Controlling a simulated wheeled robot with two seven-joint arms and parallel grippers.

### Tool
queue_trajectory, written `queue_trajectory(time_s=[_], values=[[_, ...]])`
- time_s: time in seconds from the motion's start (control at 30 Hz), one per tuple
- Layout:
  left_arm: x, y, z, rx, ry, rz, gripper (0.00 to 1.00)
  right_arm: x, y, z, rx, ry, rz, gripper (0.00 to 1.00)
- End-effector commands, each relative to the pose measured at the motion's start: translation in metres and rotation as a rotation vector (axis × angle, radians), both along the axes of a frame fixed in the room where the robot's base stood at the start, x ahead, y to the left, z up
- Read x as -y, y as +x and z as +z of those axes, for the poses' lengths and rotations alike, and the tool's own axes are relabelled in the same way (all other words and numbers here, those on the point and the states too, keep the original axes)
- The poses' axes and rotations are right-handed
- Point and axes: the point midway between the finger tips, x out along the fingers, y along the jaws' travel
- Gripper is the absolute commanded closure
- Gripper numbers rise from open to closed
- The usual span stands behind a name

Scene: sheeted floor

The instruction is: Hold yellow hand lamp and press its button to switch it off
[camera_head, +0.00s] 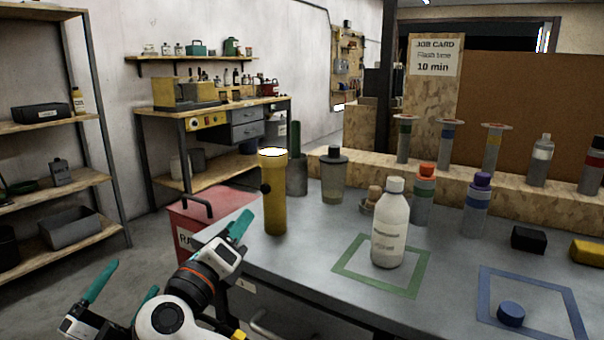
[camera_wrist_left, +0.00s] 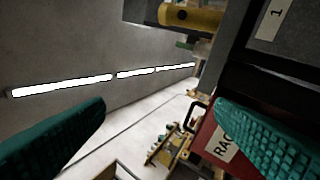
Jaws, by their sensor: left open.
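The yellow hand lamp (camera_head: 275,212) stands upright near the left edge of the grey workbench. Its top glows bright white, and a dark button (camera_head: 265,188) shows on its left side. Yellow also shows at the top of the left wrist view (camera_wrist_left: 190,17), probably the lamp. My left gripper (camera_head: 135,276) is low at the left, off the bench, open and empty; its teal fingers are wide apart in the left wrist view (camera_wrist_left: 160,110). My right gripper (camera_head: 239,227) is just left of the lamp's lower part, apparently apart from it; its finger gap cannot be made out.
A white bottle (camera_head: 390,232) stands in a green square. A blue cap (camera_head: 511,313) lies in a blue square. Several bottles, a black block (camera_head: 528,238) and a yellow block (camera_head: 590,252) stand farther back or right. A red bin (camera_head: 190,219) is beside the bench.

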Motion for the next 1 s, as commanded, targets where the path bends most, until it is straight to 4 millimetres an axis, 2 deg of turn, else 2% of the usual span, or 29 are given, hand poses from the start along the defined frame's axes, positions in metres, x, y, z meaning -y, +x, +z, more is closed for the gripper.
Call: queue_trajectory(time_s=[0.03, 0.2, 0.4, 0.6, 0.77, 0.9, 1.0], values=[[0.012, 0.009, 0.023, 0.107, 0.067, -0.014, 0.21, 0.000, 0.000, 0.000, 0.000, 0.000, 0.000, 0.64], [0.062, 0.025, 0.076, 0.423, 0.338, -0.078, 0.21, 0.000, 0.000, 0.000, 0.000, 0.000, 0.000, 0.64], [0.126, 0.039, 0.117, 0.733, 0.710, -0.187, 0.21, 0.000, 0.000, 0.000, 0.000, 0.000, 0.000, 0.64], [0.178, 0.056, 0.137, 0.957, 1.143, -0.325, 0.21, 0.000, 0.000, 0.000, 0.000, 0.000, 0.000, 0.64], [0.219, 0.065, 0.139, 1.115, 1.576, -0.464, 0.21, 0.000, 0.000, 0.000, 0.000, 0.000, 0.000, 0.64], [0.261, 0.067, 0.128, 1.319, 2.079, -0.601, 0.21, 0.000, 0.000, 0.000, 0.000, 0.000, 0.000, 0.64], [0.279, 0.068, 0.123, 1.474, 2.447, -0.686, 0.21, 0.000, 0.000, 0.000, 0.000, 0.000, 0.000, 0.64]])
